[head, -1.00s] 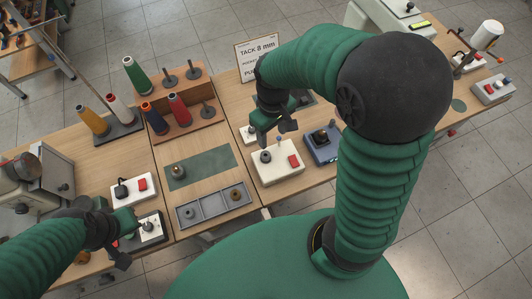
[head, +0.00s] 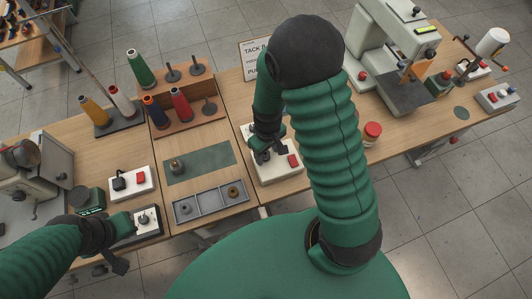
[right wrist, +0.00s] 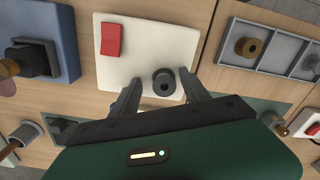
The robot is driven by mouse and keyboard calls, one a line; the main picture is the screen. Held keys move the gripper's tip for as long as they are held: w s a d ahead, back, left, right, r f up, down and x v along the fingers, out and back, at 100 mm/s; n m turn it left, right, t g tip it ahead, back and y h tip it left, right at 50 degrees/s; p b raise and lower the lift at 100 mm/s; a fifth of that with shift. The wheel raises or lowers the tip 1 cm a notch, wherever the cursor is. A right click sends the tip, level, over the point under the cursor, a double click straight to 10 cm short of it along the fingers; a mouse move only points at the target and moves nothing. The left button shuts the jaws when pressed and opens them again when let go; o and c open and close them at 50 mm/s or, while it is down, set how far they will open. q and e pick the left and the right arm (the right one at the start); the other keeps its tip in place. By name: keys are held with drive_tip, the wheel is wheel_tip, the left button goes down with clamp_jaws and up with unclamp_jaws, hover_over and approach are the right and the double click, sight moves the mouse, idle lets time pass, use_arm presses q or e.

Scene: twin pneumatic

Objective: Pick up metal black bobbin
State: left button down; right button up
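In the head view the right gripper (head: 266,148) is low over the same box (head: 275,175) and mostly hides the piece. My left gripper (head: 122,240) is by a small dark box with a pale top (head: 147,222); its finger opening is unclear.
A grey tray (head: 211,207) holds a grey and a brass bobbin. Another bobbin stands on the green mat (head: 200,166). A blue box (right wrist: 60,45) sits beside the cream box.

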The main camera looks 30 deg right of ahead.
drive_tip(key=shift+a+r, duration=0.1)
drive_tip(key=shift+a, duration=0.3)
drive_tip(key=c, duration=1)
clamp_jaws()
drive_tip(key=shift+d, duration=0.15)
